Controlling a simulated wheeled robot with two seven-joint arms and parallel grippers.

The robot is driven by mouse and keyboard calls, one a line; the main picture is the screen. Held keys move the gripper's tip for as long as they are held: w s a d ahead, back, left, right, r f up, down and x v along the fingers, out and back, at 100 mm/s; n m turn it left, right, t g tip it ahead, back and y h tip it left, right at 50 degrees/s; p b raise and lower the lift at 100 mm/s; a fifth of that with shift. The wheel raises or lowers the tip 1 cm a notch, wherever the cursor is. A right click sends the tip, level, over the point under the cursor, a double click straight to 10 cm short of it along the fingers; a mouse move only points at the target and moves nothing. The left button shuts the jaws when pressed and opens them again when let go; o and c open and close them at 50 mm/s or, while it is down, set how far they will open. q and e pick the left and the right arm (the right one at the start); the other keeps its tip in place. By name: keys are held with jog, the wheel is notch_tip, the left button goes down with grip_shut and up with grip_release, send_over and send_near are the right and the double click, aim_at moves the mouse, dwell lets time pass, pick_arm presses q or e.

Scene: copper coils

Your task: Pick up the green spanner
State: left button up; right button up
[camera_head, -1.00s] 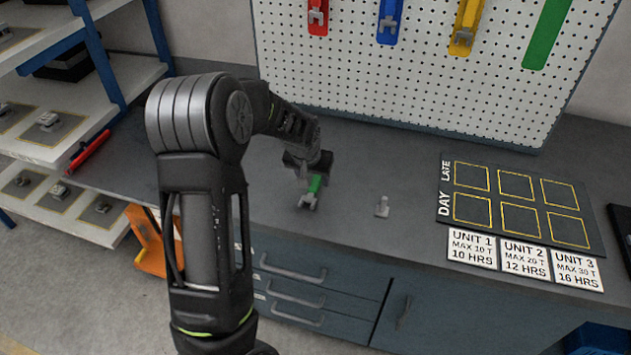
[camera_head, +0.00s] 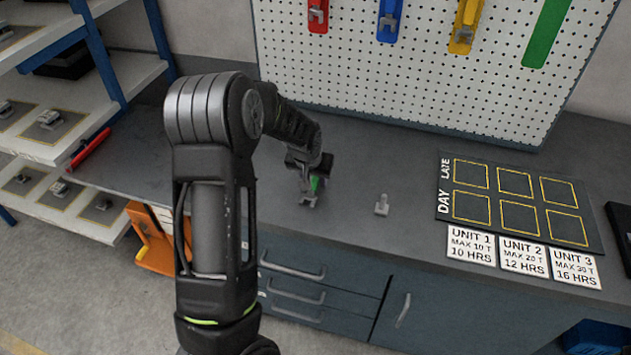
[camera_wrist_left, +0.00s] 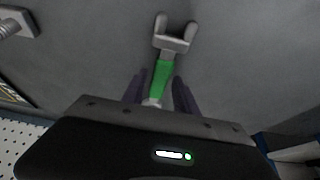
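The green spanner (camera_head: 314,184) lies on the grey workbench, its grey open jaw (camera_head: 308,200) toward the front edge. My left gripper (camera_head: 312,170) is over its handle and hides most of it in the head view. In the left wrist view the spanner (camera_wrist_left: 161,78) lies between the two dark fingers of my left gripper (camera_wrist_left: 160,90), its forked jaw beyond the fingertips. A gap shows on at least one side of the handle, so the fingers look open around it. My right gripper is not in view.
A small grey metal part (camera_head: 382,204) stands right of the spanner. A board with yellow squares (camera_head: 482,180) lies further right. A pegboard (camera_head: 400,75) with coloured tool outlines rises behind. A red tool (camera_head: 90,149) lies at the left by the shelves.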

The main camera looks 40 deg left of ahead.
aim_at(314, 182)
pick_arm(q)
grip_shut()
jog(key=shift+r, duration=0.1)
dwell(0.5)
notch_tip(314, 182, up, 10)
jog(key=b, duration=0.2)
dwell(0.7)
